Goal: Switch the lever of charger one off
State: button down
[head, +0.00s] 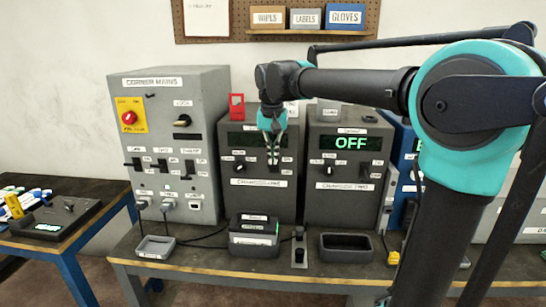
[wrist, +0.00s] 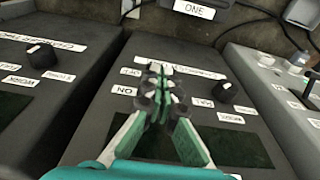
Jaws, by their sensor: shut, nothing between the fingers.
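Charger one (head: 258,195) is a dark grey box on the bench, with a knob (head: 239,167) at the left of its front panel. Its nameplate and panel also show in the wrist view, with the knob (wrist: 224,92) right of my fingers. My gripper (head: 273,166) is in front of the right half of this panel, fingers shut and empty. In the wrist view my gripper's fingertips (wrist: 158,88) are together at the lever's place, beside an ON label (wrist: 124,90). The fingers hide the lever, so its position and any contact cannot be told. My gripper partly covers the display.
Charger two (head: 345,200) stands close at the right, its display reading OFF. The grey mains cabinet (head: 165,90) with a red knob stands at the left. A battery-like box (head: 253,238), a black tray (head: 346,246) and cables lie on the bench in front.

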jog(key=shift+s+f+t, duration=0.4)
jog(key=shift+t, duration=0.4)
dwell(0.4)
jog(key=f+t, duration=0.1)
jog(key=t, duration=0.1)
jog(key=s+f+t, duration=0.1)
jog(key=f+t, duration=0.2)
jog(key=t, duration=0.1)
jog(key=shift+s+f, duration=0.2)
jog(key=shift+s, duration=0.2)
jog(key=shift+r, duration=0.1)
jog(key=shift+r, duration=0.7)
